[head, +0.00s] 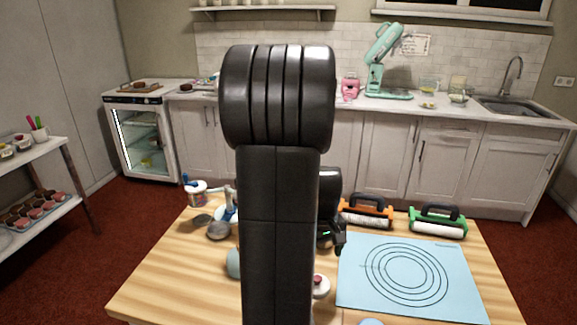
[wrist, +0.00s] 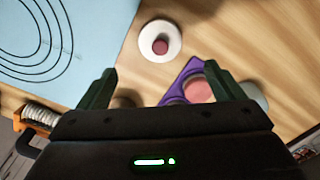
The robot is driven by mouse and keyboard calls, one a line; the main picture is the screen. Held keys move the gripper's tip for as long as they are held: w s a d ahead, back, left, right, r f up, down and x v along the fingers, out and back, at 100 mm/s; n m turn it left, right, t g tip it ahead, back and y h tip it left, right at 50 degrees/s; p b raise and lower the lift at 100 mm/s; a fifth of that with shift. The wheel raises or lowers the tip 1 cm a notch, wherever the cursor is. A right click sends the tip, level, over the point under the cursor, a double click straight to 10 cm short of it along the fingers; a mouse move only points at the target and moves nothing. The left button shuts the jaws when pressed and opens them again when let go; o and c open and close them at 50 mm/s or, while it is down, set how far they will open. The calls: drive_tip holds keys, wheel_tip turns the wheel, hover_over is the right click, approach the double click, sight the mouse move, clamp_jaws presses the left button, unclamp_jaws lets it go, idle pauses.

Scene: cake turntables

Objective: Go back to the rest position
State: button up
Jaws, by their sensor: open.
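My gripper shows in the wrist view (wrist: 160,78) with its two dark green fingers wide apart, and nothing is between the fingertips. In the head view my gripper (head: 333,240) is partly hidden behind my own arm, above the wooden table (head: 150,290). Beneath it in the wrist view are a small white round piece with a dark pink centre (wrist: 160,46) and a purple angular piece (wrist: 174,93). A pink round thing (wrist: 198,88) lies by the purple piece. The gripper looks apart from all of these.
A blue mat with printed rings (head: 345,290) lies at the table's right. An orange-framed roller (head: 366,212) and a green-framed roller (head: 437,222) stand behind it. A tub (head: 196,194) stands at the back left. My arm hides the table's middle. The front left is clear.

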wheel_tip(320, 180, down, 10)
drive_tip(key=shift+f, duration=0.2)
drive_tip(key=shift+w+r, duration=0.1)
drive_tip(key=shift+r, duration=0.5)
